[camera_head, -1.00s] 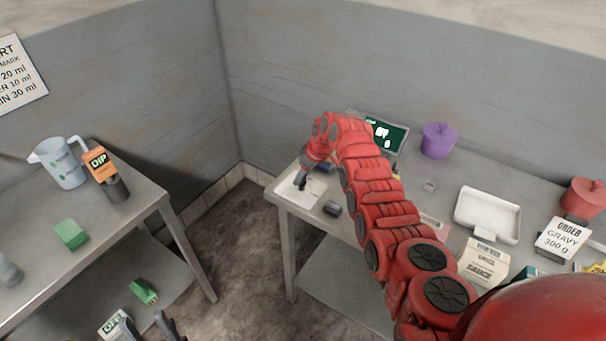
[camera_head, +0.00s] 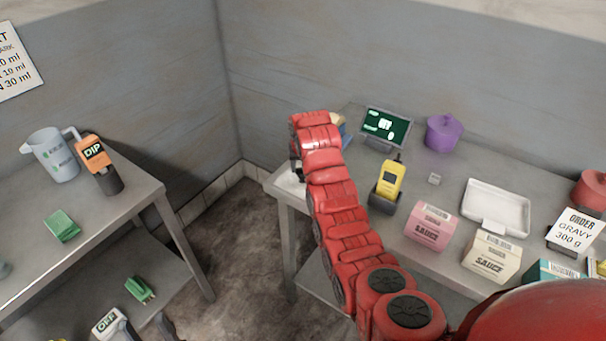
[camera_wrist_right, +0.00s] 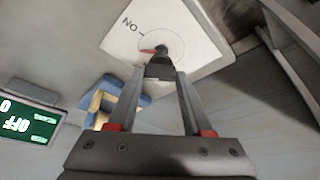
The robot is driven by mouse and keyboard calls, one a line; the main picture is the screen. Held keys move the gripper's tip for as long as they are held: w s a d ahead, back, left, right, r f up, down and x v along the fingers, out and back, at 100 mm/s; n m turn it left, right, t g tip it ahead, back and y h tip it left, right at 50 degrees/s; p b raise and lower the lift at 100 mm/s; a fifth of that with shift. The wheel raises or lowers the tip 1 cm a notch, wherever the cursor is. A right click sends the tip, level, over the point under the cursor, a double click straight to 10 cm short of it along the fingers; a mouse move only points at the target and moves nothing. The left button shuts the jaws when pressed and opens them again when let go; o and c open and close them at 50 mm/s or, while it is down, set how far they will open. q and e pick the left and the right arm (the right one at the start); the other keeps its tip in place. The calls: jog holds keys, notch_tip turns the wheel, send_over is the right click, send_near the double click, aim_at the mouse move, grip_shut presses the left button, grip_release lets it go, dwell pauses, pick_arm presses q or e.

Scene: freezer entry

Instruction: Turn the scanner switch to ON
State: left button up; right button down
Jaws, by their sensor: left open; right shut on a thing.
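The scanner switch shows in the right wrist view as a white plate (camera_wrist_right: 118,42) with an ON mark and a dark knob (camera_wrist_right: 161,52) with a red pointer. The pointer lies a little off the ON line. My right gripper (camera_wrist_right: 160,74) is shut on the knob; its fingertips hide part of it. In the head view my right arm covers most of the plate (camera_head: 288,184) at the table's left end. The monitor (camera_head: 386,126) behind shows OFF in the right wrist view (camera_wrist_right: 28,118).
A yellow scanner (camera_head: 390,178) stands in a dark cradle right of my arm. Sauce boxes (camera_head: 431,228), a white tray (camera_head: 497,208) and a purple pot (camera_head: 443,133) share the table. A blue and yellow object (camera_wrist_right: 112,100) lies near the plate. The left table holds a jug (camera_head: 52,155).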

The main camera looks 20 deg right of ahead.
jog(key=m+b, duration=0.1)
jog(key=b, duration=0.1)
jog(key=m+h+b, duration=0.1)
jog(key=m+b, duration=0.3)
jog(key=shift+a+f+g+h+b, duration=0.15)
jog(key=shift+f+g+h+b, duration=0.1)
jog(key=shift+g+h+b, duration=0.15)
jog(key=shift+w+r+m+g+h+b, duration=0.1)
jog(key=shift+m+g+h+b, duration=0.1)
jog(key=shift+m+b, duration=0.4)
jog(key=shift+r+m+g+h+b, duration=0.1)
jog(key=shift+m+g+b, duration=0.15)
jog(key=shift+m, duration=0.55)
jog(key=shift+c, duration=1.6)
grip_release()
jog(key=shift+r, duration=0.1)
